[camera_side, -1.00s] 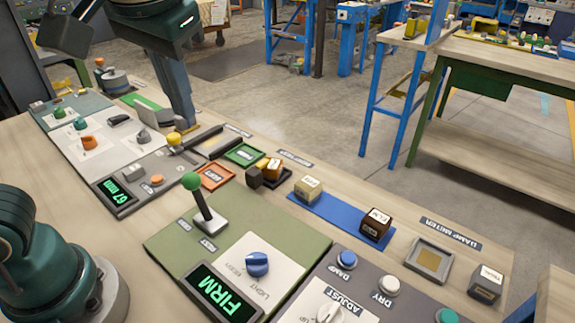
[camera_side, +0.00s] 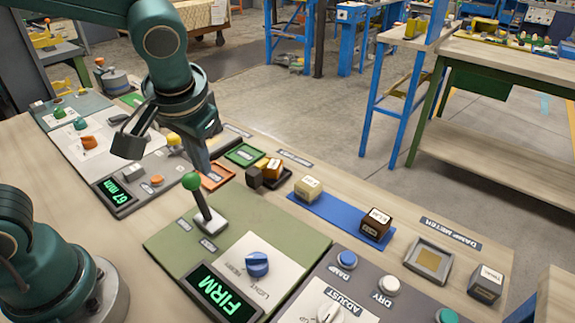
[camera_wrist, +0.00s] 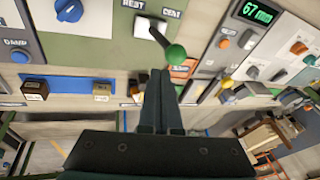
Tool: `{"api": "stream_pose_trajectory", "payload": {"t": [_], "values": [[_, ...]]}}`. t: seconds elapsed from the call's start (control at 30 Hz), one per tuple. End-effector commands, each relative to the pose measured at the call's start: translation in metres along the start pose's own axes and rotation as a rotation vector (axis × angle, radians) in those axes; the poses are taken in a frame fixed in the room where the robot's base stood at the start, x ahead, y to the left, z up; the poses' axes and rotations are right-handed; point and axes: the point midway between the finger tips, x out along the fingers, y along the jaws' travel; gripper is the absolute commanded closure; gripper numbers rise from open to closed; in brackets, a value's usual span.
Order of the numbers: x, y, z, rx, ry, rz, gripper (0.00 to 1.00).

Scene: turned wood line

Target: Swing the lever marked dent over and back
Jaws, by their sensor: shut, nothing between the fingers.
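The lever (camera_side: 200,202) has a green ball knob and a dark stick on a pale base, on a green panel (camera_side: 165,240). It leans toward the back left in the side view. In the wrist view the green knob (camera_wrist: 175,54) shows just past my fingertips, near the labels REST and DENT (camera_wrist: 172,13). My gripper (camera_side: 207,172) is shut and empty, its fingertips just behind the knob in the side view. The fingers also show in the wrist view (camera_wrist: 159,75). Whether they touch the knob I cannot tell.
A blue dial (camera_side: 257,264) and a FIRM display (camera_side: 222,292) share the green panel. Orange (camera_side: 217,177) and green (camera_side: 245,155) trays and several wooden blocks lie behind the lever. A grey panel with a 67 mm display (camera_side: 118,193) is at left.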

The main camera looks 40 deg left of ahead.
Motion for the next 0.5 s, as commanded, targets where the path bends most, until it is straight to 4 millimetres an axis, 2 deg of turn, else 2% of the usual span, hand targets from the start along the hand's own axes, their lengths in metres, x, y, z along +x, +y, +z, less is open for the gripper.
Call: {"api": "stream_pose_trajectory", "payload": {"t": [0.2,0.5], "values": [[0.015,-0.009,0.006,-0.001,-0.001,0.000,1.00],[0.018,-0.010,0.007,0.001,0.000,0.001,1.00]]}}
